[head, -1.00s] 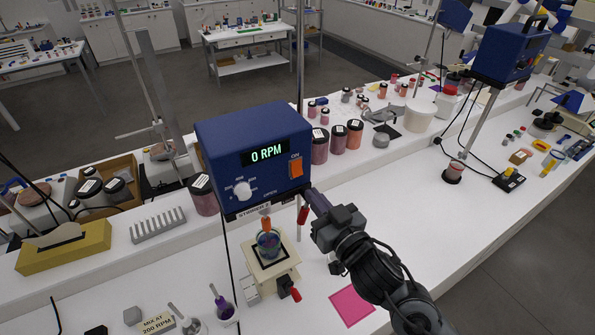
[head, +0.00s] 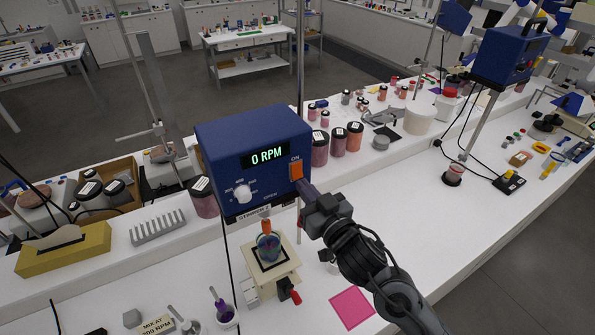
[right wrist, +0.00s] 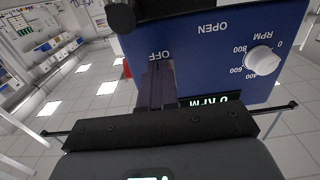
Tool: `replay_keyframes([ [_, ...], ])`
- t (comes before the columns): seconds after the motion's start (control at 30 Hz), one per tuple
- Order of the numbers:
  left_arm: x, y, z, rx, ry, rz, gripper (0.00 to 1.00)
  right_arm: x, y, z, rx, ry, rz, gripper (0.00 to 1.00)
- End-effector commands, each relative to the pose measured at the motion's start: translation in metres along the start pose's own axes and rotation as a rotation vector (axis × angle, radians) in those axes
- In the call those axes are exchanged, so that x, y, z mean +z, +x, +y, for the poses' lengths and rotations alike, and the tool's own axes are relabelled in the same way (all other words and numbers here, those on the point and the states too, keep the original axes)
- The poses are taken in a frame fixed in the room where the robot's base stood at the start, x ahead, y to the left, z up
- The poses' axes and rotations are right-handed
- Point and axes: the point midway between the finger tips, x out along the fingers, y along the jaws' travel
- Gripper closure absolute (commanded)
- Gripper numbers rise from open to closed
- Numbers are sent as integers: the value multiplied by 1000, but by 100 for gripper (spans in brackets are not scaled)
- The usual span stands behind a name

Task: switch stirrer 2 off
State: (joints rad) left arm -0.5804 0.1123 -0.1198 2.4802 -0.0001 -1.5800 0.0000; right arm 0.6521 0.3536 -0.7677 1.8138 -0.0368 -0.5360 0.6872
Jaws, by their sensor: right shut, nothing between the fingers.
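The blue stirrer box (head: 225,150) stands over the bench, its display reading 0 RPM. An orange rocker switch (head: 296,171) sits on the right of its front under the word ON. A label below the box starts with STIRRER; its number is not clear to me. My right gripper (head: 304,188) is shut and empty, with its tips at the lower edge of the switch. In the right wrist view the shut fingers (right wrist: 157,82) are in front of the panel below the word OFF and hide the switch. I cannot tell whether they touch it. My left gripper is not in view.
A white dial (head: 243,194) is left of the switch. A beaker (head: 268,246) stands on a cream stand (head: 272,275) below the box. Several jars (head: 338,140) stand behind. Another blue stirrer box (head: 508,52) is at the back right.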

Motion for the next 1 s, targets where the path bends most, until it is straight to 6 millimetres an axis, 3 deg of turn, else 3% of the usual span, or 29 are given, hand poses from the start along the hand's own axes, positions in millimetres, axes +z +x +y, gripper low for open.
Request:
replay_keyframes([
  [0.5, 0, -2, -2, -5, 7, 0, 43, -1, 8, 0, 0, 1, 1, 100],
  [1.0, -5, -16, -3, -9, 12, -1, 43, 0, -28, 0, 1, 1, -1, 100],
])
